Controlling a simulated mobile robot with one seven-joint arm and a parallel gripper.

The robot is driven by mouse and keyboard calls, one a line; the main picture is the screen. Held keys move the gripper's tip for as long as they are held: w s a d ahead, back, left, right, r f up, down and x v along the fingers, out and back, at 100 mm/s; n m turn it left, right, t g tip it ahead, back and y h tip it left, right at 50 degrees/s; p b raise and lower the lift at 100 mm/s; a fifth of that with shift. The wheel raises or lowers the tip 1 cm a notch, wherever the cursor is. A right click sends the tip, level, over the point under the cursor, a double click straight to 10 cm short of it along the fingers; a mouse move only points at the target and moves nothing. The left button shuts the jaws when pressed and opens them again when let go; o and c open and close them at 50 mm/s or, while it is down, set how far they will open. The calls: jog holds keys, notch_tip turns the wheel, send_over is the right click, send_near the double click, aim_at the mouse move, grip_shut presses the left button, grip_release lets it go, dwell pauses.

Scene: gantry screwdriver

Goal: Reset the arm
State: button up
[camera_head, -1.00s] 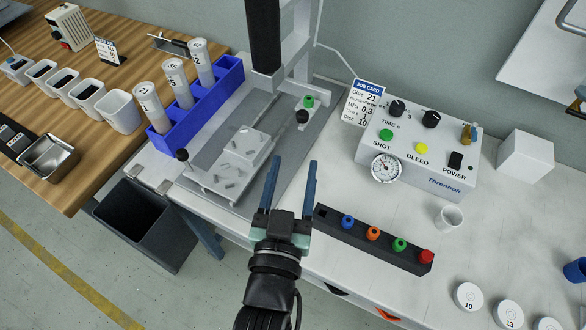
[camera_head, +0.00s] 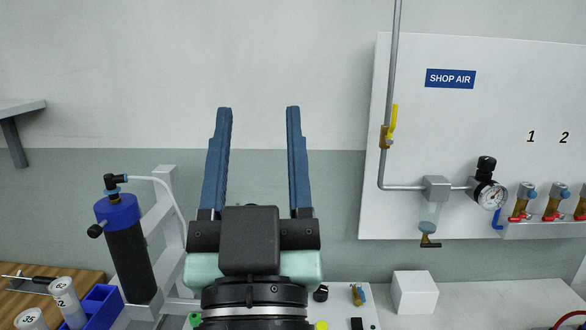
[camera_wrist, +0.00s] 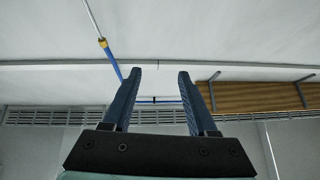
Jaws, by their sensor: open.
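My gripper (camera_head: 259,112) is raised upright in front of the wall in the head view. Its two blue fingers are spread wide apart with nothing between them. The wrist view also shows my gripper (camera_wrist: 158,72) open and empty, with the ceiling and upper wall beyond it. My arm hides part of the bench below.
A black cylinder with a blue cap (camera_head: 120,245) stands on a white frame (camera_head: 165,235) to the left. A SHOP AIR panel (camera_head: 480,150) with a gauge (camera_head: 491,194) and valves is on the right. A white block (camera_head: 415,292) sits on the bench. Blue rack (camera_head: 100,305) is lower left.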

jog(key=s+d+r+t+h, duration=0.1)
jog(key=s+d+r, duration=0.15)
jog(key=r, duration=0.25)
jog(key=s+d+r+t, duration=0.1)
jog(key=s+r+t, duration=0.15)
jog(key=r, duration=0.25)
notch_tip(320, 180, up, 17)
jog(key=g+p, duration=0.1)
jog(key=p, duration=1.6)
jog(key=shift+s+a+r+m+p, duration=0.2)
jog(key=shift+a+m+p, duration=0.1)
jog(key=shift+a+p, duration=0.1)
jog(key=shift+f, duration=0.1)
